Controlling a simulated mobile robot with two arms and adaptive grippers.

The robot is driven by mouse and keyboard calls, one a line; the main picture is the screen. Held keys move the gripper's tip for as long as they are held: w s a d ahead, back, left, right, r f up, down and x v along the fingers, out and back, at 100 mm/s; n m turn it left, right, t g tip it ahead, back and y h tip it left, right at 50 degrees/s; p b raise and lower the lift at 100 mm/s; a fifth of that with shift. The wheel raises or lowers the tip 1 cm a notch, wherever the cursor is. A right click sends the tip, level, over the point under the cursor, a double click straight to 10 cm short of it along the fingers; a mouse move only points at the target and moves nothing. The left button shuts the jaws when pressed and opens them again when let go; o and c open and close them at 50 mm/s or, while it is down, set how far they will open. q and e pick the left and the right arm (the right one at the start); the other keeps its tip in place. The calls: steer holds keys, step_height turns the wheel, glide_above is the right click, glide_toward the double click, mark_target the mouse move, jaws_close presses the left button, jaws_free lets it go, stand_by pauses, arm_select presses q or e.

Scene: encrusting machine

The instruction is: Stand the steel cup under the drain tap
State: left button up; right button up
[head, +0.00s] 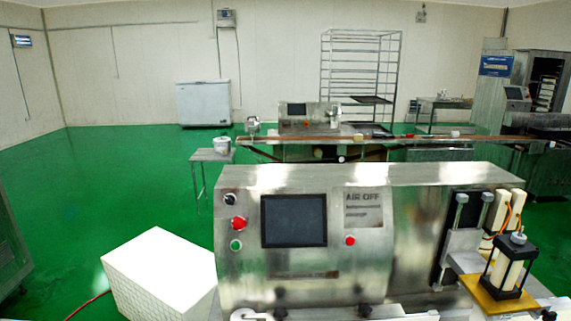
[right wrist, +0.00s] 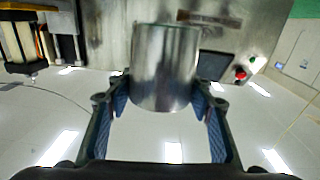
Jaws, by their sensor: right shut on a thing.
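The steel cup (right wrist: 163,62) is a shiny plain cylinder in the middle of the right wrist view, which appears upside down. My right gripper (right wrist: 162,92) is shut on it, one blue-padded finger on each side. The cup is in front of the encrusting machine's steel body (right wrist: 110,30); I cannot tell the gap between them. The machine (head: 400,240) fills the lower right of the head view. I cannot make out the drain tap in either view. Neither gripper shows in the head view.
The machine front has a dark screen (head: 294,220), a red button (head: 238,223) and a green button (head: 236,245). A yellow plate with a black-framed unit (head: 512,265) juts out at the right. A white block (head: 160,275) stands left. The green floor (head: 120,190) is open beyond it.

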stand_by(0.3)
steer(key=shift+s+f, duration=0.2)
steer(key=shift+s, duration=0.05)
steer(key=s+f, duration=0.2)
steer(key=s, duration=0.5)
steer(key=shift+s+f, duration=0.25)
